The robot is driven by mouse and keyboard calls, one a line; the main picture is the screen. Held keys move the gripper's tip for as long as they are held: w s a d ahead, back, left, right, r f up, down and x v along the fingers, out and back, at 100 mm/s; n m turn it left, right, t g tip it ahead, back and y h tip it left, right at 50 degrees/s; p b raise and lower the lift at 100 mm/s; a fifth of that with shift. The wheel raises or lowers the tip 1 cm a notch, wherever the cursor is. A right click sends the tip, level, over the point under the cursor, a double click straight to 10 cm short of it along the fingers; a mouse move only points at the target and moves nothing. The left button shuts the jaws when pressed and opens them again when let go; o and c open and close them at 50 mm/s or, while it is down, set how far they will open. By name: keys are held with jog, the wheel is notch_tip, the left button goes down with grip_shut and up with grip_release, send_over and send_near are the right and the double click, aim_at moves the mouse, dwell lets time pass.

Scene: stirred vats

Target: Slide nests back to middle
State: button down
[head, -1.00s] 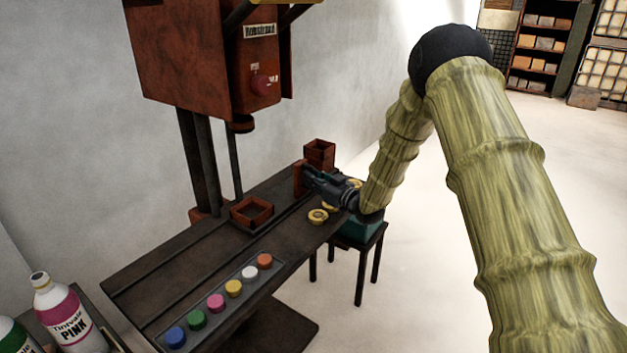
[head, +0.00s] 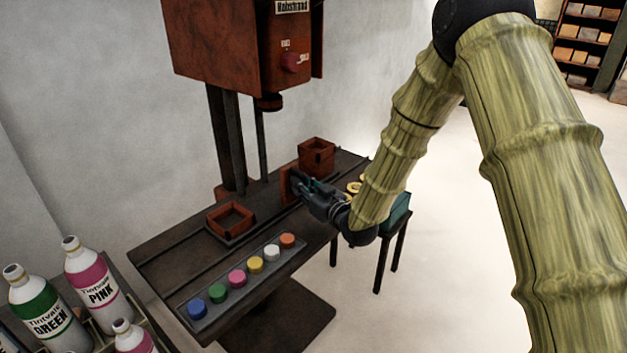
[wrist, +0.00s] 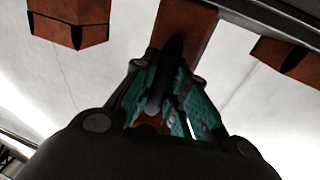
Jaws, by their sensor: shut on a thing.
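Two red-brown nests stand along the rail of the dark worktable (head: 170,262). The left nest (head: 230,232) is a low, open square. The right nest (head: 317,158) is a taller open box farther along. Between them stands a red-brown upright plate (head: 287,180), which also rises in the middle of the wrist view (wrist: 186,32). My gripper (head: 298,182) reaches in from the right and is shut on this plate. In the wrist view the teal finger pads (wrist: 160,100) lean in to it; the exact contact is dark. The rail under the nests is partly hidden.
The red machine head (head: 245,50) hangs above, its dark spindle (head: 268,102) near the plate. A tray of several coloured pots (head: 256,264) lies at the table's front. Gold rings (head: 353,187) lie to the right. Tint bottles (head: 95,285) stand at the lower left.

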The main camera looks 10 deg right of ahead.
jog(key=shift+s+a+f, duration=0.1)
jog(key=shift+s+a, duration=0.1)
jog(key=shift+s, duration=0.05)
jog(key=c, duration=1.4)
grip_release()
jog(key=v, duration=1.2)
